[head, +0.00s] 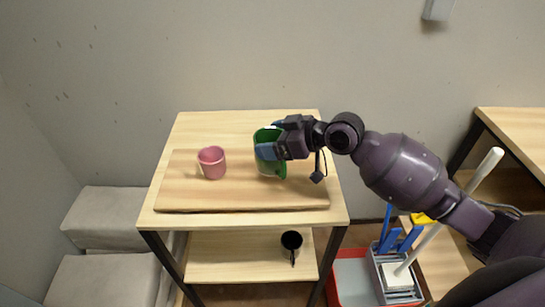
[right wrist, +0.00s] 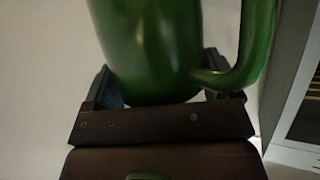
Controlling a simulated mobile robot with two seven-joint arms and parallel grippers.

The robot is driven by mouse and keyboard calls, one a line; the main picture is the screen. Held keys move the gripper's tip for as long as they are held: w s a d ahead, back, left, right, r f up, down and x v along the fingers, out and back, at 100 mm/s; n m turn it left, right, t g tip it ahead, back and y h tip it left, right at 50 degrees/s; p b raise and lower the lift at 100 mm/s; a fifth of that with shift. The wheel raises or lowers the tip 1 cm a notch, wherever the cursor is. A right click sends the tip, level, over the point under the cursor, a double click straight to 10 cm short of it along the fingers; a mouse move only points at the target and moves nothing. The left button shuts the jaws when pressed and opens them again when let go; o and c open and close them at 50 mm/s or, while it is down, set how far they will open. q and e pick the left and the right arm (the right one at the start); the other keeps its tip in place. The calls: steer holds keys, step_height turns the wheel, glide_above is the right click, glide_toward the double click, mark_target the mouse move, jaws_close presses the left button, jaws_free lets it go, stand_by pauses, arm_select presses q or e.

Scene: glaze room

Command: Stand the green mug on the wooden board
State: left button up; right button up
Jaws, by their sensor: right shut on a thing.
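The green mug (head: 270,167) is at the right part of the wooden board (head: 240,198) on the shelf unit's top, looking upright. My right gripper (head: 268,150) is shut on the green mug, its fingers at the mug's side and upper part. In the right wrist view the green mug (right wrist: 155,50) sits between the two fingers, its handle at the right. Whether the mug's base touches the board cannot be told. My left gripper is not in view.
A pink mug (head: 212,162) stands on the board's left part. A black mug (head: 291,241) is on the lower shelf (head: 235,258). A red container (head: 350,278) with a mop bucket (head: 398,278) stands at the right. Grey cushioned blocks (head: 110,218) are at the left.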

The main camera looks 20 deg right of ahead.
steer(key=shift+f, duration=2.7)
steer(key=shift+f+b, duration=0.15)
steer(key=shift+b, duration=0.15)
steer(key=o, duration=0.9)
steer(key=shift+o, duration=0.2)
steer(key=shift+r, duration=0.2)
steer(key=v, duration=1.2)
steer(key=shift+b, duration=0.3)
steer(key=shift+f, duration=0.1)
